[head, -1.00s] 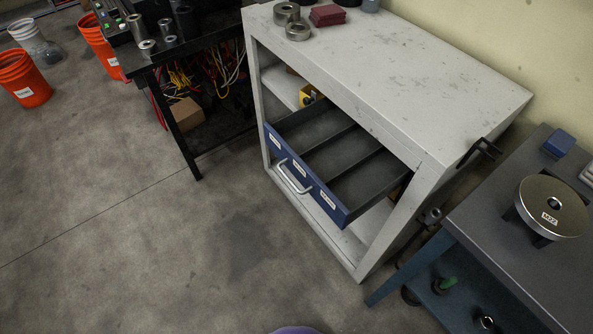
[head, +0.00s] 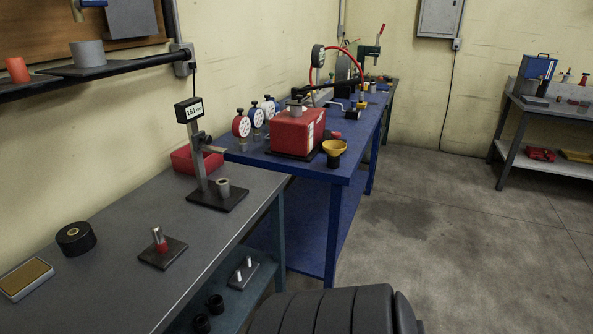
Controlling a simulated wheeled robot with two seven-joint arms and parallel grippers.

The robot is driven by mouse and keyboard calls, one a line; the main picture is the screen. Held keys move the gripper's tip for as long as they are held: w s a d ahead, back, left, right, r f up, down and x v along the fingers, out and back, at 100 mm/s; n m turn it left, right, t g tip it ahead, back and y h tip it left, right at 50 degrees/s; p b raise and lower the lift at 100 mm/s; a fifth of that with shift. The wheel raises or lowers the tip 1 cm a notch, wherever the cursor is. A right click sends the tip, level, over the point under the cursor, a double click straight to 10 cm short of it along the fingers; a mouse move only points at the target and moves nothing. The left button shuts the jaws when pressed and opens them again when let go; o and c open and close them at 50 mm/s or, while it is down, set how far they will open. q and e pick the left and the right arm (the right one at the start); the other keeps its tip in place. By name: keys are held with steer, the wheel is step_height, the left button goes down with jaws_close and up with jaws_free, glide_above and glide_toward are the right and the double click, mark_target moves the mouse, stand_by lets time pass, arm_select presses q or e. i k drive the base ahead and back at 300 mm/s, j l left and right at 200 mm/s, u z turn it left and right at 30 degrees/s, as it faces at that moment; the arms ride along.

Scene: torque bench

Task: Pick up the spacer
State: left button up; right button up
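A small grey metal sleeve (head: 223,186), which looks like a spacer, stands upright on the black base plate (head: 230,201) of a height gauge with a digital display (head: 189,110). The gauge stands on the grey bench at the left. A larger grey cylinder (head: 88,54) sits on the wall shelf at the upper left; I cannot tell whether it is a spacer too. Neither of my grippers is in view.
The grey bench (head: 150,211) also holds a black ring (head: 75,238) and a plate with a red-based pin (head: 161,247). Beyond it a blue bench (head: 341,179) carries a red block (head: 298,131) and dial gauges. The floor (head: 440,240) at right is clear.

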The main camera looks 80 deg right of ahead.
mark_target(224, 187)
steer(key=z, duration=2.1)
steer(key=u, duration=0.1)
steer(key=i+j, duration=0.05)
